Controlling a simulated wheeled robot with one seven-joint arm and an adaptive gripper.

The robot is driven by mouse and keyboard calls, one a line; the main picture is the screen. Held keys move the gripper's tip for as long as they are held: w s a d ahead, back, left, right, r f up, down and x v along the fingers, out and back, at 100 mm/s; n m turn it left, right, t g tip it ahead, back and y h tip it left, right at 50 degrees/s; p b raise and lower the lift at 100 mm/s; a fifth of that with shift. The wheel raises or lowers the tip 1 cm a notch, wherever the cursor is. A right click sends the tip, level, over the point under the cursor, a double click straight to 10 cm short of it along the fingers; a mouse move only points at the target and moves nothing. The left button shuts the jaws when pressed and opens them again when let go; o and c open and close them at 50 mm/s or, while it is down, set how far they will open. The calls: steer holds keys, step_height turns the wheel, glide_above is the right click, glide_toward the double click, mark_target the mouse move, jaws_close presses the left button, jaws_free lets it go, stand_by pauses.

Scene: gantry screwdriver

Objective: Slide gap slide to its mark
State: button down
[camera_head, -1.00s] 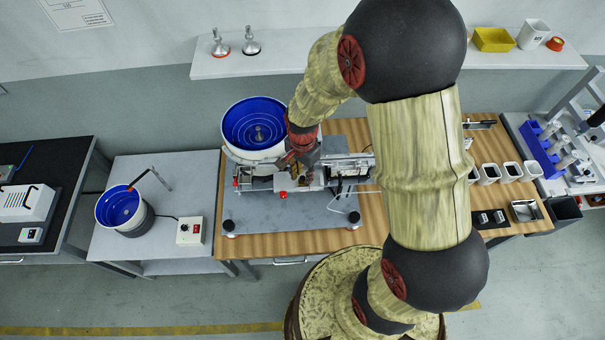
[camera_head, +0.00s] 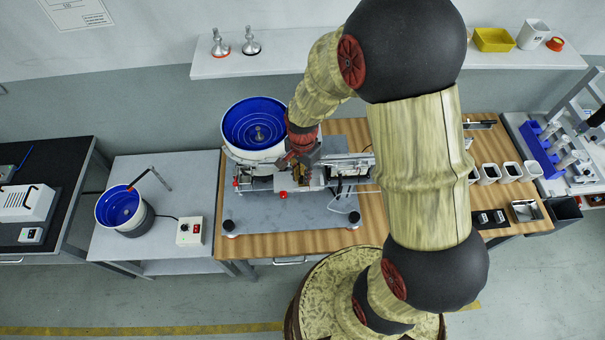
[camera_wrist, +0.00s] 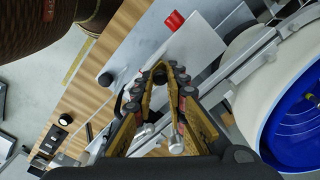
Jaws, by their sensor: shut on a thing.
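My gripper (camera_head: 302,178) is low over the feeder machine, just in front of the large blue bowl. In the wrist view its fingers (camera_wrist: 166,72) are drawn together at the tips and shut on a small part of the machine. That part, which I take to be the gap slide, is mostly hidden by the fingers. I cannot make out its mark.
The large blue feeder bowl (camera_head: 257,122) stands close behind my gripper, at the right in the wrist view (camera_wrist: 300,118). A linear rail (camera_head: 347,160) is to the right. The grey base plate (camera_head: 275,215) has clear room in front. A smaller blue bowl (camera_head: 119,207) stands at the left.

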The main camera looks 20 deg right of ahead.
steer(key=shift+d+r, duration=0.1)
steer(key=shift+d, duration=0.4)
steer(key=c, duration=1.9)
jaws_free()
steer(key=shift+s, duration=0.1)
steer(key=shift+o, duration=0.7)
step_height(320, 180, up, 12)
